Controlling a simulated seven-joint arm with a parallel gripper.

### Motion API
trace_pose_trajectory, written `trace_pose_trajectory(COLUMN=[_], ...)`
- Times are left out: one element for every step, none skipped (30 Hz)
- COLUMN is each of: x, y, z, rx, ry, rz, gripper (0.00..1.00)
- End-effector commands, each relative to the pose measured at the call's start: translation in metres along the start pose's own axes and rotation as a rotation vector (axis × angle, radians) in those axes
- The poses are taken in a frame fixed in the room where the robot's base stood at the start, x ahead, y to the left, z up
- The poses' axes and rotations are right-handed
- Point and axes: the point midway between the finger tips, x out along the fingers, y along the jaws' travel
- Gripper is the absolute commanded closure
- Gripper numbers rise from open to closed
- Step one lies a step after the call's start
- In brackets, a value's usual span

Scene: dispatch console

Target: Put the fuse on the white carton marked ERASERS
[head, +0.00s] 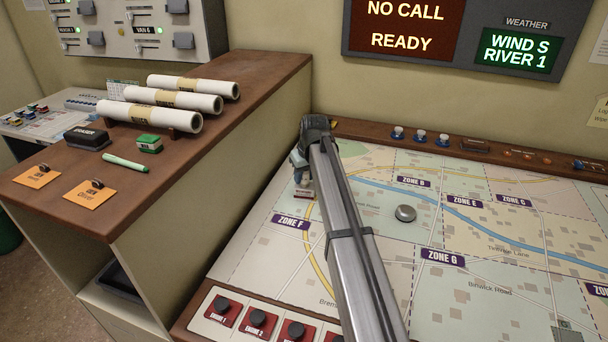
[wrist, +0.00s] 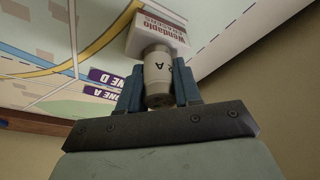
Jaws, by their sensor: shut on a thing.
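My gripper (head: 300,172) is over the left part of the map, its blue fingers also showing in the wrist view (wrist: 158,88). It is shut on the fuse (wrist: 157,72), a short grey-white cylinder with dark lettering. A small white carton with dark red print (wrist: 160,32) is just beyond the fuse's far end in the wrist view. In the head view the carton (head: 303,194) shows as a small pale block below my gripper. I cannot tell whether the fuse touches the carton. The fuse is mostly hidden in the head view.
The map table (head: 470,245) has a round metal puck (head: 405,213) to the right of my arm. A wooden ledge with several blue-and-white knobs runs along the back. A brown cabinet (head: 190,165) at left holds rolled charts (head: 180,101), a black eraser (head: 87,138) and a green box (head: 149,144).

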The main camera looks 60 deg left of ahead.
Motion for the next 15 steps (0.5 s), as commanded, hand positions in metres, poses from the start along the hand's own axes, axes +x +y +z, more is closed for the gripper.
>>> trace_pose_trajectory(x=[0.0014, 0.0010, 0.0010, 0.0009, 0.0009, 0.0008, 0.0008, 0.0008, 0.0008, 0.0008, 0.0007, 0.0007, 0.0007, 0.0007, 0.0006], y=[0.0000, 0.0000, 0.0000, 0.0000, 0.0000, 0.0000, 0.0000, 0.0000, 0.0000, 0.0000, 0.0000, 0.0000, 0.0000, 0.0000, -0.0001], z=[0.0006, 0.0004, 0.0004, 0.0003, 0.0003, 0.0003, 0.0002, 0.0002, 0.0002, 0.0002, 0.0002, 0.0002, 0.0002, 0.0002, 0.0002], rx=[0.000, 0.000, 0.000, 0.000, 0.000, 0.000, 0.000, 0.000, 0.000, 0.000, 0.000, 0.000, 0.000, 0.000, 0.000], ry=[0.000, 0.000, 0.000, 0.000, 0.000, 0.000, 0.000, 0.000, 0.000, 0.000, 0.000, 0.000, 0.000, 0.000, 0.000], rz=[0.000, 0.000, 0.000, 0.000, 0.000, 0.000, 0.000, 0.000, 0.000, 0.000, 0.000, 0.000, 0.000, 0.000, 0.000], gripper=[0.98, 0.64, 0.60, 0.57, 0.54, 0.50, 0.47, 0.45, 0.41, 0.41, 0.41, 0.41, 0.41, 0.41, 0.41])
